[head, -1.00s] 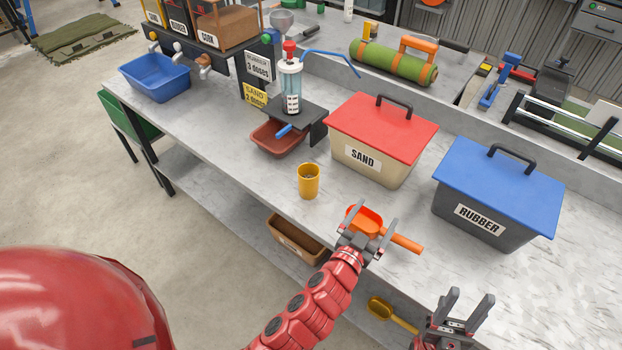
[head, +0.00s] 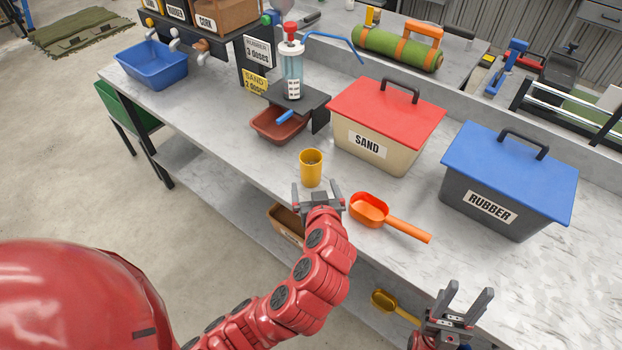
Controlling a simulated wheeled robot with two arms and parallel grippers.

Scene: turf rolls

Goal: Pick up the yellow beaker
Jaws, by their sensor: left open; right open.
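The yellow beaker (head: 311,167) stands upright on the grey bench, left of the sand bin. My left gripper (head: 318,190) is open and empty, with its fingers just in front of the beaker's base. One finger is toward each side of it; I cannot tell whether they touch it. My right gripper (head: 464,298) is open and empty at the bench's front edge, lower right, with its fingers pointing up.
An orange scoop (head: 385,216) lies right of my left gripper. The sand bin (head: 372,153) with a red lid and the rubber bin (head: 490,207) with a blue lid stand behind. A brown-red tray (head: 277,126) sits left of the beaker. A yellow scoop (head: 388,303) is below the bench top.

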